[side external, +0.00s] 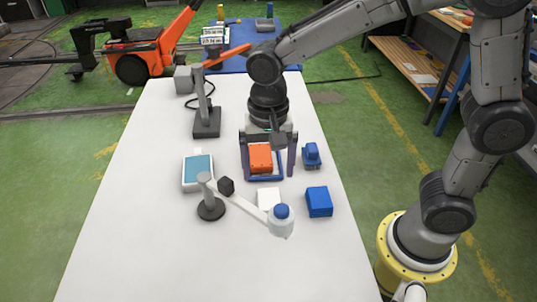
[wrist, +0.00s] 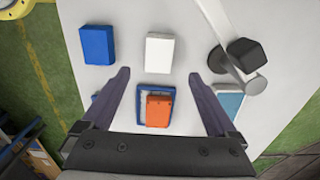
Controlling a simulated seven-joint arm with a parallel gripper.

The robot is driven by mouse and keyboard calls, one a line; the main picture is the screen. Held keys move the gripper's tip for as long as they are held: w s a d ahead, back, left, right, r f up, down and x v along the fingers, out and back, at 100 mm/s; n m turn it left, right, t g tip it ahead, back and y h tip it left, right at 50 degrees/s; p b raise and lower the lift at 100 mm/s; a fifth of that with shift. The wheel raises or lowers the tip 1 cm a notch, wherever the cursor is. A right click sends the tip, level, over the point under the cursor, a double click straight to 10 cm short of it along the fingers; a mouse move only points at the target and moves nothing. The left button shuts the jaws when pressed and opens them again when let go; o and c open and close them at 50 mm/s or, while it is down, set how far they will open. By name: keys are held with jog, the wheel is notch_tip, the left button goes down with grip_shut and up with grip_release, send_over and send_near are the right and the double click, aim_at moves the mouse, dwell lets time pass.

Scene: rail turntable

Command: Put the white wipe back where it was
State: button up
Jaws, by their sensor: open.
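The white wipe (side external: 268,196), a small white block, lies on the white table in front of my gripper. A pale swing arm partly covers it in the side view. It shows whole in the wrist view (wrist: 159,52), just beyond my fingertips. My gripper (side external: 267,172) is open and points down, its two fingers apart on either side of an orange block (side external: 260,157). The orange block sits on a blue-rimmed tray (side external: 264,179) and also shows between the fingers in the wrist view (wrist: 159,111). Nothing is held.
A blue block (side external: 319,202) lies right of the wipe. A small blue object (side external: 312,155) stands right of my gripper. The swing arm (side external: 240,207) on a dark post reaches across near the wipe. A teal-topped pad (side external: 198,171) lies left. The front table is clear.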

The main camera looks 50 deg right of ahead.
jog(key=s+d+r+n+t, duration=0.2)
jog(key=s+d+r+n, duration=0.2)
jog(key=s+d, duration=0.2)
jog(key=s+d+r+n+t, duration=0.3)
jog(key=s+d+r+n, duration=0.1)
jog(key=s, duration=0.4)
jog(key=d+n, duration=0.1)
jog(key=d, duration=0.1)
jog(key=shift+s+d+t, duration=0.3)
jog(key=shift+s+d, duration=0.05)
jog(key=shift+d, duration=0.05)
dwell(0.7)
